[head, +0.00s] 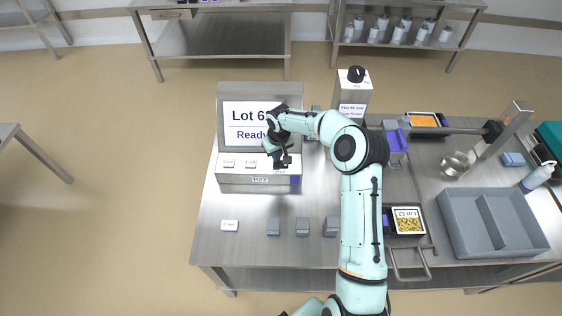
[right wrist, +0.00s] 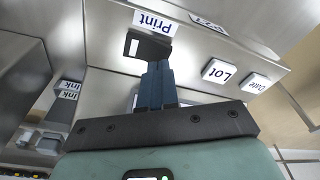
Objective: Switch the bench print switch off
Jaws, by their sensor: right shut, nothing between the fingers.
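The bench print switch (right wrist: 146,48) is a dark square below a white "Print" label (right wrist: 155,22) in the right wrist view. It sits at the right end of the console (head: 235,178), under the "Lot 62 Ready" display (head: 243,122). My right gripper (right wrist: 157,72) is shut and empty. Its fingertips are right at the switch, overlapping its lower edge; I cannot tell whether they touch it. In the head view the right gripper (head: 281,160) covers most of the switch. Which way the switch is set cannot be told. My left gripper is not in view.
White Lot (right wrist: 220,71) and Date (right wrist: 256,83) buttons are beside the switch. "Ink" labels (right wrist: 70,90) show at the left in the wrist view. A grey bin (head: 455,225) is at the right.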

